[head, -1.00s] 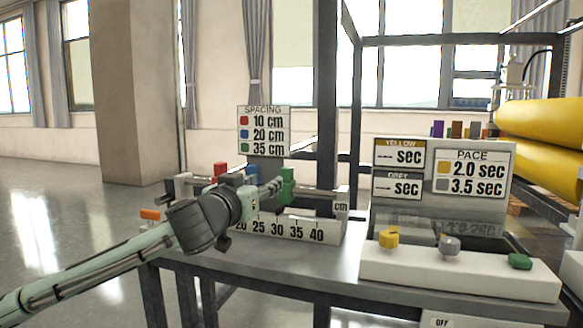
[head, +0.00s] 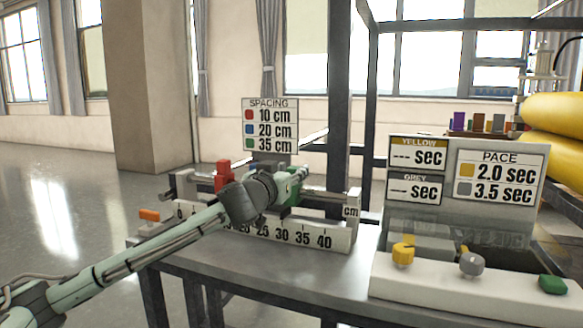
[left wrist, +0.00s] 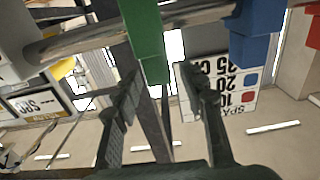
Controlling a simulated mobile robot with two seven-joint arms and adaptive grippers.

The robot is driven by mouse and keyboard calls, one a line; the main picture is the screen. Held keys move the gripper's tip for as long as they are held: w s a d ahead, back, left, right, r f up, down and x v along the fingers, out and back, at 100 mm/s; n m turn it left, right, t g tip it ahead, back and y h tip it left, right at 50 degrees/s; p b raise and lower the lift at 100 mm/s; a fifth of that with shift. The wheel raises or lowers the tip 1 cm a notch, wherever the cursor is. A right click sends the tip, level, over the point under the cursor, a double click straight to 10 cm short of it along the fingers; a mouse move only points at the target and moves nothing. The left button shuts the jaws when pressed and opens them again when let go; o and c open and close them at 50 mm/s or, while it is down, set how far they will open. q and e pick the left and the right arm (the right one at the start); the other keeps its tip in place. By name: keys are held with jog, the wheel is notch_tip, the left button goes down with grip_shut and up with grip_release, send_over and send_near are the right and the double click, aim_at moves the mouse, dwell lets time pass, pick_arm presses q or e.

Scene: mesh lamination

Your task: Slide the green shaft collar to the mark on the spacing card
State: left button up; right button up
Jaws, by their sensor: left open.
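The green shaft collar (head: 295,182) sits on a metal rail above the ruler (head: 312,237), seen obliquely around the 30 to 35 marks; I cannot read its exact place. The spacing card (head: 270,127) lists red 10 cm, blue 20 cm, green 35 cm. My left gripper (head: 283,190) is open at the green collar and partly hides it. In the left wrist view the green collar (left wrist: 150,40) hangs from the rail, its end between the open fingertips (left wrist: 158,75). Contact cannot be told. My right gripper is not in view.
A red collar (head: 222,172) stands further left on the rail. The blue collar (left wrist: 257,35) shows in the wrist view, beside the green one. A panel with yellow (head: 403,252) and grey (head: 471,264) knobs and a green button (head: 552,284) is on the right.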

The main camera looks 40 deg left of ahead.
pick_arm(q)
jog(key=shift+w, duration=0.2)
jog(key=shift+c, duration=0.4)
grip_shut()
